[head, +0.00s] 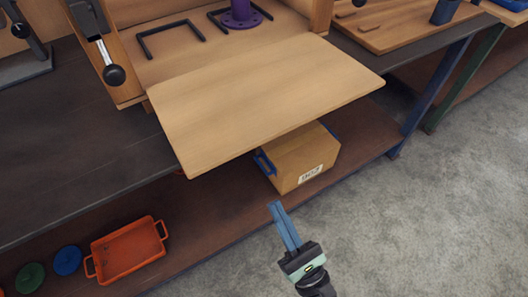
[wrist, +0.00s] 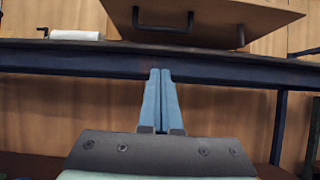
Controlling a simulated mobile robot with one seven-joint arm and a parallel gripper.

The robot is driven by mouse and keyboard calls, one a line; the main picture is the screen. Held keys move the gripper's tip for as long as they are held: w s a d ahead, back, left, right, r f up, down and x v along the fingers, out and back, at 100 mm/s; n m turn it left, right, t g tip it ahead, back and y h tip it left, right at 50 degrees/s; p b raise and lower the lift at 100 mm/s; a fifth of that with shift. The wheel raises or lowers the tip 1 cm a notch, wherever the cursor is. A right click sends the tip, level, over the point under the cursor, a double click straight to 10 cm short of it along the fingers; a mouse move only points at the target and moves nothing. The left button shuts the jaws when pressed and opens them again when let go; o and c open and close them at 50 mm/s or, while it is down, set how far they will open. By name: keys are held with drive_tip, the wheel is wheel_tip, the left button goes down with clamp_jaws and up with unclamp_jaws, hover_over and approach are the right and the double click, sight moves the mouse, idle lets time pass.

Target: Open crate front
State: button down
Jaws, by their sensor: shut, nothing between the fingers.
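The crate (head: 128,55) stands on the dark workbench. Its front panel (head: 265,95) is folded down and lies about flat, sticking out past the bench's front edge. In the wrist view the panel's underside (wrist: 225,12) shows from below, with a dark bar handle (wrist: 163,27) on it. My gripper (head: 278,207) is in front of the bench, below the panel's outer edge and apart from it. Its two blue fingers are together and empty, and they also show in the wrist view (wrist: 160,75). The panel's hinge line is not clear.
A purple flanged pipe (head: 239,13) and black brackets (head: 170,39) are inside the crate. A black-knobbed lever (head: 114,75) is at its left side. A cardboard box (head: 297,160) and an orange tray (head: 128,253) sit on the lower shelf. The grey floor at right is clear.

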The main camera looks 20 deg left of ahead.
drive_tip(key=w+a+r+p, duration=0.2)
drive_tip(key=w+a+r, duration=0.3)
drive_tip(key=r, duration=0.3)
drive_tip(key=shift+a, duration=0.6)
drive_tip(key=shift+g+h, duration=0.3)
drive_tip(key=shift+h, duration=0.1)
drive_tip(key=r+p, duration=0.1)
drive_tip(key=p, duration=0.1)
drive_tip(key=r+p, duration=0.3)
drive_tip(key=p, duration=0.1)
drive_tip(key=shift+s+d+r+p, duration=0.25)
drive_tip(key=shift+s+d+p, duration=0.05)
drive_tip(key=shift+d, duration=0.05)
drive_tip(key=shift+f, duration=0.1)
